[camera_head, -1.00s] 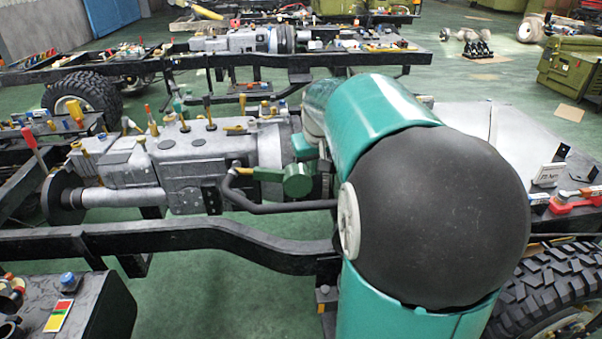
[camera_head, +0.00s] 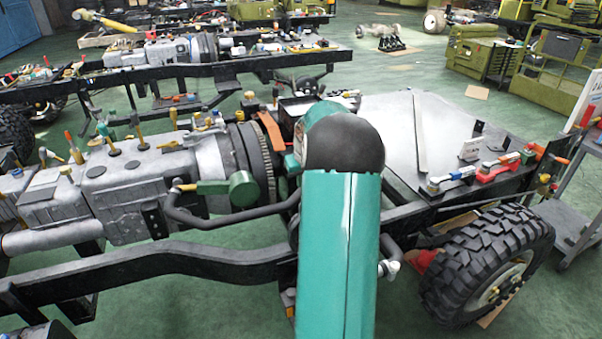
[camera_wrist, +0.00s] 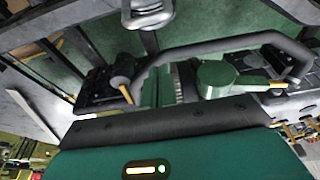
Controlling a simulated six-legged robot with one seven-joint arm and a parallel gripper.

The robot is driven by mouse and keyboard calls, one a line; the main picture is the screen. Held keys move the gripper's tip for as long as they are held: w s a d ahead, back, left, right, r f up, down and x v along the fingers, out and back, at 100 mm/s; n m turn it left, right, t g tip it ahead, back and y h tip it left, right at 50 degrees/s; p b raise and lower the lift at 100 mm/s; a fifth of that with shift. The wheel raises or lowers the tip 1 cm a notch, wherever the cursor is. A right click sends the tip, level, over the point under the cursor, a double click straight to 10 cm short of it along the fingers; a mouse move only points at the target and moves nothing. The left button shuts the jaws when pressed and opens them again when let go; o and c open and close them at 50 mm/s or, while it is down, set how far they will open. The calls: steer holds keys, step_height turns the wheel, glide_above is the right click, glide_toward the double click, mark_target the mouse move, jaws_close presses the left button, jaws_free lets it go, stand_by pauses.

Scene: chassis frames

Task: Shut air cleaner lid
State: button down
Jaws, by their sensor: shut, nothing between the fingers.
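A green round canister (camera_head: 243,186) sits at the side of the grey engine, beside a bent dark pipe; it may be the air cleaner. Its flat round top shows in the wrist view (camera_wrist: 216,76), with a short arm and a yellowish tip to the right. I cannot tell a separate lid or whether it stands open. My gripper (camera_wrist: 160,122) shows as a dark front edge on a green housing low in the wrist view, shut and empty, nearer the camera than the canister. My own arm hides it in the head view.
The engine (camera_head: 150,180) sits in a black chassis frame (camera_head: 180,260). A flat grey plate (camera_head: 395,120) lies right of my arm, with tools (camera_head: 480,175) along its edge. A large tyre (camera_head: 487,265) stands at lower right. Green floor is open beyond.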

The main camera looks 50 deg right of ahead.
steer(key=f, duration=0.1)
steer(key=s+a+f, duration=0.1)
steer(key=s+f, duration=0.1)
steer(key=shift+s+a+f, duration=0.15)
steer(key=shift+s+a, duration=0.05)
steer(key=shift+a, duration=0.1)
steer(key=shift+s, duration=0.1)
stand_by(0.5)
steer(key=shift+s+a+r, duration=0.2)
steer(key=shift+s+a, duration=0.1)
steer(key=shift+s, duration=0.05)
